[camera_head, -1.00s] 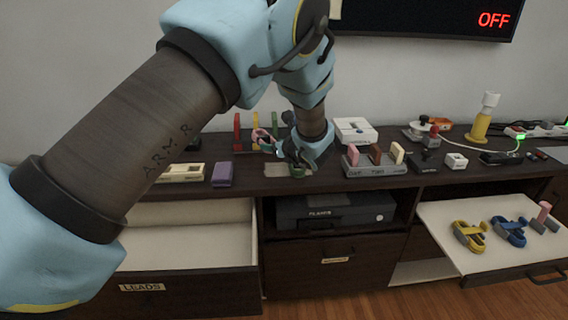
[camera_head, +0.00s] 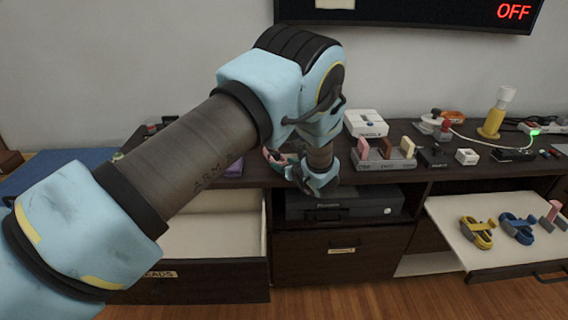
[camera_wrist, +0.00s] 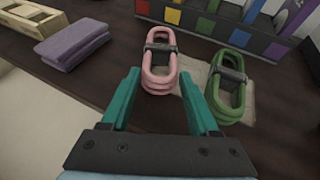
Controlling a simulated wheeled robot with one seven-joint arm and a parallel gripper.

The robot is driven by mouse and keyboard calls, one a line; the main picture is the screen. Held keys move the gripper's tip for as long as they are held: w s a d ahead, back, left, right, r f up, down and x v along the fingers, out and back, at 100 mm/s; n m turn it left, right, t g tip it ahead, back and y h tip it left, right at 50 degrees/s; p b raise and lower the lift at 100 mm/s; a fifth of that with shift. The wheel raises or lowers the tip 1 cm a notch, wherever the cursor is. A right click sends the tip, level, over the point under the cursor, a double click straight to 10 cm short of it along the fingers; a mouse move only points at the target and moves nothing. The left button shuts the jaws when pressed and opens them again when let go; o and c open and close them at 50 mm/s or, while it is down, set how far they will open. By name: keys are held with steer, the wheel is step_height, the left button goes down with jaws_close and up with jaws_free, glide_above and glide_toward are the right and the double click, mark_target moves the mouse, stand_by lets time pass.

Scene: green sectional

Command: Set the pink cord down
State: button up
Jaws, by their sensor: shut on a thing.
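The pink cord (camera_wrist: 159,62) is a looped bundle with a dark band around its middle. It sits between the teal fingertips of my gripper (camera_wrist: 161,84), which is shut on it. In the head view, a bit of the pink cord (camera_head: 271,157) shows beside my gripper (camera_head: 283,163), near the front edge of the cabinet top. The arm hides much of that area. I cannot tell whether the cord touches the dark top (camera_wrist: 105,88).
A green cord (camera_wrist: 229,82) lies on a pale patch right of the pink one. Folded purple cloth (camera_wrist: 77,44) and a cream box (camera_wrist: 32,20) lie left. A colour-marked rack (camera_wrist: 215,28) stands behind. An open drawer (camera_head: 205,237) lies below; bare dark top lies between.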

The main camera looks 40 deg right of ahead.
steer(key=shift+f, duration=0.1)
steer(key=shift+f, duration=0.15)
steer(key=o, duration=1.4)
